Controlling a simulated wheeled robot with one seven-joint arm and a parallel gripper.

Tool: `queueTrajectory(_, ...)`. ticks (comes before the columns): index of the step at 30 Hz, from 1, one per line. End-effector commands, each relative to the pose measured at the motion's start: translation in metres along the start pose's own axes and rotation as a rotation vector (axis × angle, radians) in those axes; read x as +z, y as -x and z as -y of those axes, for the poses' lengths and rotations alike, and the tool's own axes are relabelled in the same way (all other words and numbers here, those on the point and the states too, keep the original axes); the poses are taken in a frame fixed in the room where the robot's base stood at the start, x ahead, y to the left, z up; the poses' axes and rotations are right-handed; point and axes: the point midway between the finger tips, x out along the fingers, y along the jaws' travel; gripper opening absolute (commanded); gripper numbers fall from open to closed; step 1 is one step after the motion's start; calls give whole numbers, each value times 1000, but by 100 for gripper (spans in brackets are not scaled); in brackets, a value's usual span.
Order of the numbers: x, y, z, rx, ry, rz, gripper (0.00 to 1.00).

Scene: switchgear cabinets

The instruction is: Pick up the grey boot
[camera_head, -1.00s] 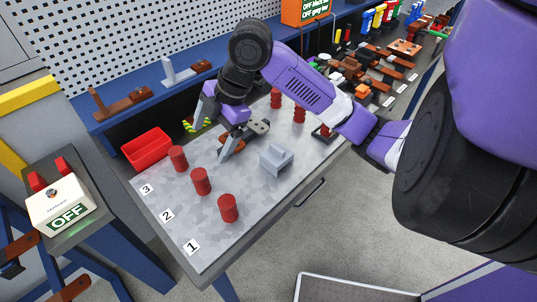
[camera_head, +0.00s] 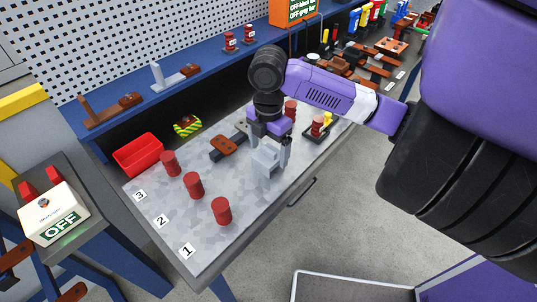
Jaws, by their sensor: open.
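The grey boot (camera_head: 267,166), a light grey blocky piece, stands on the speckled table top (camera_head: 235,180) near its front edge. My gripper (camera_head: 269,155) points down right over it. Its jaws are open, with a finger showing at the left and at the right of the boot's upper part. I cannot tell whether the fingers touch it. The gripper body hides part of the boot's top and back.
Several red cylinders stand on the table, including one (camera_head: 222,210) by label 1. A brown-and-grey part (camera_head: 225,145) lies left of my gripper. A red bin (camera_head: 138,154) and a yellow-green striped object (camera_head: 187,126) are behind. An OFF box (camera_head: 54,214) stands left.

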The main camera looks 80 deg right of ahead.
Motion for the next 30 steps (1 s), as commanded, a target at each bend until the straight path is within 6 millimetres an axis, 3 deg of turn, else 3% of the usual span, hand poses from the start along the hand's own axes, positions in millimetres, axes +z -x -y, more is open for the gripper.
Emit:
queueTrajectory(10, 0, -8, 0, 1, 1, 0, 87)
queueTrajectory(20, 0, -8, 0, 1, 1, 0, 23)
queueTrajectory(30, 0, -4, -1, 2, 1, -1, 23)
